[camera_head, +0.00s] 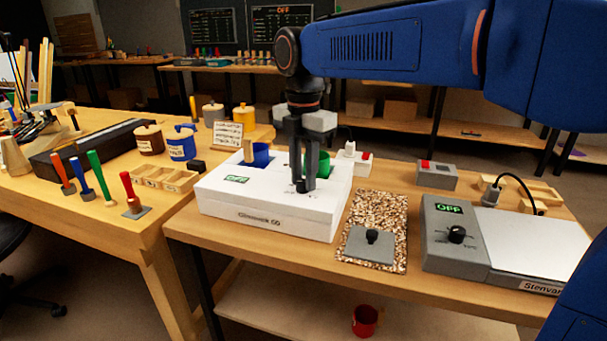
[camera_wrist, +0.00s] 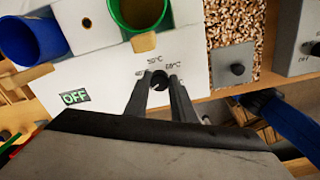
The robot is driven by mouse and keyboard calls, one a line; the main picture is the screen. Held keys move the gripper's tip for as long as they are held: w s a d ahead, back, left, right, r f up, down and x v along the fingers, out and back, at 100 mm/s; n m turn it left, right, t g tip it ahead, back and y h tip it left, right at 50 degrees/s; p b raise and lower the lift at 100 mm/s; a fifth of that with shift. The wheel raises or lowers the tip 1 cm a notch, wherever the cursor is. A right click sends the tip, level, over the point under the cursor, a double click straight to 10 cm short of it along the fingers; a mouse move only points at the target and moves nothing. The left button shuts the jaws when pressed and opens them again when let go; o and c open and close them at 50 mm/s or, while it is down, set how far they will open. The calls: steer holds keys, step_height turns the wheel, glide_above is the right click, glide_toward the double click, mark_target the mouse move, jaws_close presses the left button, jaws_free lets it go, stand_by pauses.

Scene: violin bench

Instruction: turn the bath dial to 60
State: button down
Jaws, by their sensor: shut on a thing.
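The bath (camera_head: 265,220) is a white box on the bench, marked "Glumwerk 60" on its front. Its small green display reads OFF in the wrist view (camera_wrist: 75,97). The bath dial (camera_wrist: 159,80) is a small black knob on its top, with temperature marks printed around it. My gripper (camera_head: 301,186) points down at the dial, and its two fingers (camera_wrist: 160,84) are shut on it from both sides. A blue pot (camera_head: 258,155) and a green pot (camera_head: 322,165) sit in the top of the bath. The dial's pointer is hard to make out.
A cork mat (camera_head: 386,213) with a grey lid (camera_head: 368,246) lies right of the bath. A grey hotplate (camera_head: 455,240), also reading OFF, stands further right. Handled tools and a wooden tray (camera_head: 166,178) are on the left bench. A red cup (camera_head: 364,320) is on the lower shelf.

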steer(key=m, duration=0.8)
steer(key=shift+s+m, duration=0.1)
steer(key=shift+m, duration=0.3)
steer(key=m, duration=0.4)
steer(key=shift+m, duration=0.3)
steer(key=m, duration=0.4)
steer(key=shift+s, duration=0.1)
steer(key=m, duration=0.8)
steer(key=shift+a+m, duration=0.1)
steer(key=shift+m, duration=0.2)
steer(key=m, duration=0.4)
steer(key=shift+m, duration=0.3)
steer(key=shift+a+m, duration=0.1)
steer(key=shift+m, duration=1.7)
